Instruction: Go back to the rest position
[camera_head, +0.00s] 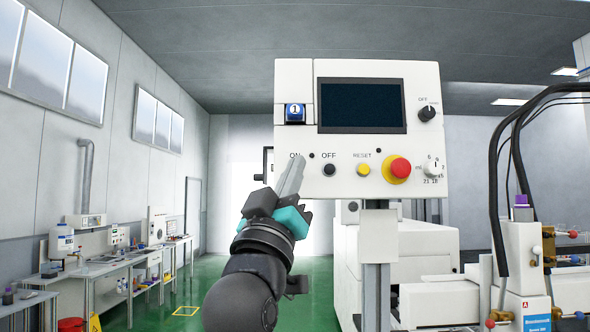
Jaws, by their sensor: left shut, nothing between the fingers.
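My left gripper (292,172) is raised in front of the lower left of a white control panel (340,150). Its fingers are together and empty, pointing up close to the ON/OFF labels. I cannot tell whether the fingertips touch the panel. The panel carries a dark screen (361,105), a black OFF button (329,170), a yellow RESET button (363,170), a red emergency button (399,168) and two knobs. The spot below the ON label is hidden by my fingers. My right gripper is not in view.
The panel stands on a metal post (377,270) before a white machine (425,250). Black hoses and a white unit (524,260) stand at the right. Workbenches (100,265) line the left wall.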

